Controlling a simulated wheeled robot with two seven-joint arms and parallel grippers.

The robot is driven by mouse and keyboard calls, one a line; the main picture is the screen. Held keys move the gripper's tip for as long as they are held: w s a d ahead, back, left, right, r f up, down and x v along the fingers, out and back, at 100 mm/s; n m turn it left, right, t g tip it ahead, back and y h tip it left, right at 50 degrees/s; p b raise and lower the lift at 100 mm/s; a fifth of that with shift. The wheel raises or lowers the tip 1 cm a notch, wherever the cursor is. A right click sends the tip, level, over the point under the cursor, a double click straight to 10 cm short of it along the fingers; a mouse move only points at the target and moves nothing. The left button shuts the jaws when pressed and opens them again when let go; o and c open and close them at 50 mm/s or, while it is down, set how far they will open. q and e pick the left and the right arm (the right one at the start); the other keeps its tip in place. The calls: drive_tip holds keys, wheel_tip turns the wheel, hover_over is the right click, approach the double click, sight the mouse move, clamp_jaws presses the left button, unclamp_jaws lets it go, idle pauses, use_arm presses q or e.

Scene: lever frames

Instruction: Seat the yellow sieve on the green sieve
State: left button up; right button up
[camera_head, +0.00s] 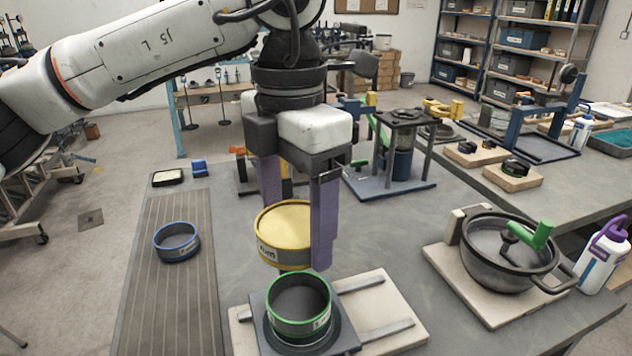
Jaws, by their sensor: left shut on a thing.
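My left gripper (296,221) comes down from above and is shut on the yellow sieve (283,254), with its purple fingers on either side of the ring. The yellow sieve is a short metal ring with a yellow rim and a label on its front. It hangs a little behind and above the green sieve (299,325), and looks apart from it. The green sieve has green bands and a dark inside, and sits upright on a dark square base on a pale board (386,300). My right gripper is not in view.
A blue ring sieve (176,243) lies on the ribbed mat (160,300) at left. A pot with a green handle (507,255) stands on a board at right, beside a purple-capped bottle (602,255). A dark four-legged stand (398,150) is behind the gripper.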

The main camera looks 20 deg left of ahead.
use_arm(q)
drive_tip(key=shift+w, duration=0.2)
drive_tip(key=shift+s+f, duration=0.2)
drive_tip(key=shift+s+f+b, duration=0.1)
drive_tip(key=shift+f+b, duration=0.5)
drive_tip(key=shift+b, duration=0.1)
wheel_tip(320, 180, down, 5)
drive_tip(key=b, duration=0.3)
drive_tip(key=shift+b, duration=0.4)
drive_tip(key=shift+f+b, duration=0.55)
drive_tip(key=shift+f, duration=0.45)
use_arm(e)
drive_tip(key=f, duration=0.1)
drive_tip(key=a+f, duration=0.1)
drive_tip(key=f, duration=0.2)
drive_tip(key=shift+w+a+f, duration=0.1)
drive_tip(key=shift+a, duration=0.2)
use_arm(q)
drive_tip(key=shift+f+b, duration=0.3)
drive_tip(key=shift+b, duration=0.15)
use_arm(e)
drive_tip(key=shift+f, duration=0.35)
